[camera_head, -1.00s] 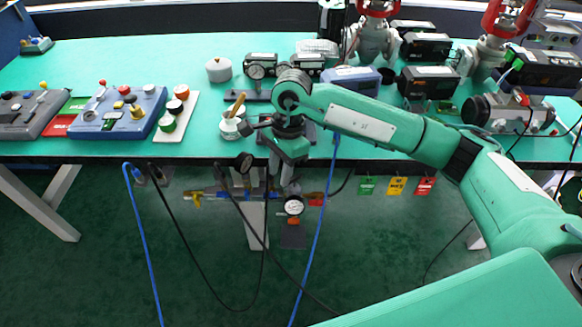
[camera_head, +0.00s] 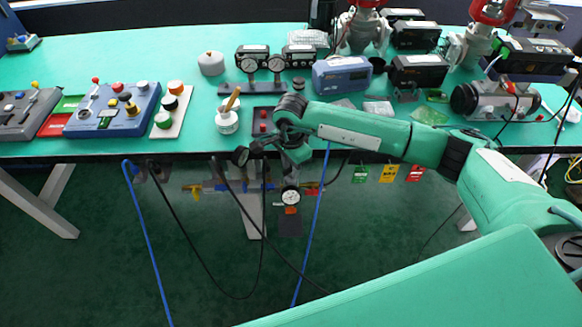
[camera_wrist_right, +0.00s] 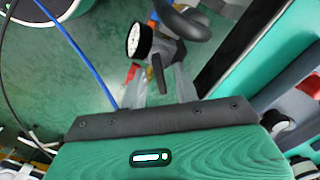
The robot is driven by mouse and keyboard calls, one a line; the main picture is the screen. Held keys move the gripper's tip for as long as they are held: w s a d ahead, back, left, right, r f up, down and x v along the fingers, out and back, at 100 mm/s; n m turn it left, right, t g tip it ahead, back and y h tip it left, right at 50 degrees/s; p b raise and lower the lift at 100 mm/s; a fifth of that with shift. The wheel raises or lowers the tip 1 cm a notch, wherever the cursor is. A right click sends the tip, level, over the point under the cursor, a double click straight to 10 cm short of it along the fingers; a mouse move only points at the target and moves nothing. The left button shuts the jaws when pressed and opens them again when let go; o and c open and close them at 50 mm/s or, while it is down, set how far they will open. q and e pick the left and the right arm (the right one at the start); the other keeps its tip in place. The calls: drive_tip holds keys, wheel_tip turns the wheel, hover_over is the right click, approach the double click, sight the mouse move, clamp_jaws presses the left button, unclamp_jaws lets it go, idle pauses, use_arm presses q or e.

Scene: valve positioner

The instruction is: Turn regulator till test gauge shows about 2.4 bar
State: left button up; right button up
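A small white-faced gauge (camera_head: 291,196) hangs on the air line below the table's front edge. It also shows in the wrist view (camera_wrist_right: 138,40), tilted, its reading too small to make out. A dark rounded knob (camera_wrist_right: 185,22) beside it in the wrist view looks like the regulator. My right gripper (camera_head: 291,172) points down at the table's front edge, just above the gauge. In the wrist view its two pale fingers (camera_wrist_right: 159,92) are apart, with a dark stem between or beyond them; I cannot tell whether they touch it. My left gripper is out of view.
Two dial gauges (camera_head: 262,64) stand on the green table, unreadable here. A white pot (camera_head: 227,120) with a wooden handle stands left of my arm. Blue (camera_head: 314,225) and black hoses hang below the edge. Green, yellow and red tags (camera_head: 388,174) hang right of the gripper.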

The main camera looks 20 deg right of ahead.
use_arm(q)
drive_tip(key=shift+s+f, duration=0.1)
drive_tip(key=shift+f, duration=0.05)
use_arm(e)
drive_tip(key=shift+f, duration=0.75)
clamp_jaws()
drive_tip(key=shift+m, duration=0.4)
drive_tip(key=m+b, duration=0.3)
drive_tip(key=m, duration=0.3)
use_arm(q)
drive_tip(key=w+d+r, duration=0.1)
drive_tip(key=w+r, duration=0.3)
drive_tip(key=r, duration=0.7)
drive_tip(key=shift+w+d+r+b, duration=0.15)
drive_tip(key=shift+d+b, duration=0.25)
use_arm(e)
drive_tip(key=shift+m, duration=1.7)
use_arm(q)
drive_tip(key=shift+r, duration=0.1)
